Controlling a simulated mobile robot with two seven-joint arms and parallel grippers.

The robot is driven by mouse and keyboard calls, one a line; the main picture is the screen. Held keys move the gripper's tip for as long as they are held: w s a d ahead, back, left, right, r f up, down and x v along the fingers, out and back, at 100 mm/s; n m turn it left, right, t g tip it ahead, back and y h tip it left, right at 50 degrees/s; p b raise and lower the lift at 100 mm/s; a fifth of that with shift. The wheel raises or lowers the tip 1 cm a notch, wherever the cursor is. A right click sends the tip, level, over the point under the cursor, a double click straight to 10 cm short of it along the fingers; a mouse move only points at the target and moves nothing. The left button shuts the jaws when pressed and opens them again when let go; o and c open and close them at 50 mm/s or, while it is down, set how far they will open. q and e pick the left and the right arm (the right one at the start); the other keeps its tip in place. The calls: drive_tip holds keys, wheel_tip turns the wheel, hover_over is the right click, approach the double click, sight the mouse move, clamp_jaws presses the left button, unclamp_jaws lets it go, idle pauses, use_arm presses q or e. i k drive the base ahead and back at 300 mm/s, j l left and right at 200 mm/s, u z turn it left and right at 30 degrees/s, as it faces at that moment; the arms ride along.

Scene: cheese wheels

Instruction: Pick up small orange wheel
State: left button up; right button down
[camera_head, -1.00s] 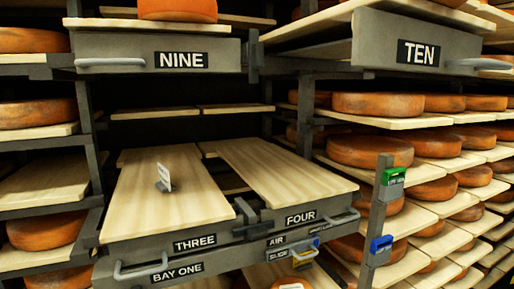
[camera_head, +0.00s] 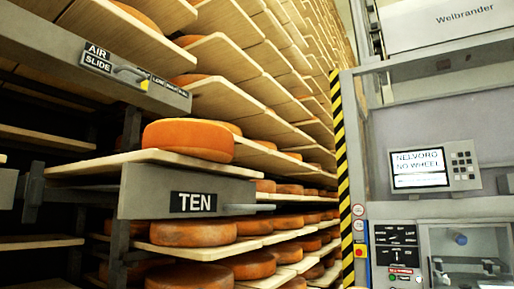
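An orange cheese wheel (camera_head: 188,138) lies flat on the pulled-out wooden board of the shelf labelled TEN (camera_head: 140,197), left of the middle. Its top is brighter orange than its side. More orange-brown wheels lie on the boards below, such as one wheel (camera_head: 193,232) just under TEN and another wheel (camera_head: 251,264) lower down. I cannot tell for sure which one is the small orange wheel. Neither of my grippers is in view.
A grey drawer labelled AIR SLIDE (camera_head: 90,55) juts out at the upper left. Tiers of wooden boards recede behind. A yellow-black striped post (camera_head: 341,180) stands by a grey machine, whose screen (camera_head: 419,168) reads NELVORO NO WHEEL.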

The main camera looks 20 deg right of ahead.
sight(209, 140)
drive_tip(key=z, duration=0.15)
drive_tip(key=u, duration=0.65)
drive_tip(key=l+u, duration=0.15)
drive_tip(key=u, duration=0.25)
drive_tip(key=l+u, duration=0.15)
drive_tip(key=u, duration=0.25)
drive_tip(key=l+u, duration=0.2)
drive_tip(key=u, duration=0.2)
drive_tip(key=l+u, duration=0.3)
drive_tip(key=k+l+u, duration=0.2)
drive_tip(key=l+u, duration=0.15)
drive_tip(key=l, duration=0.15)
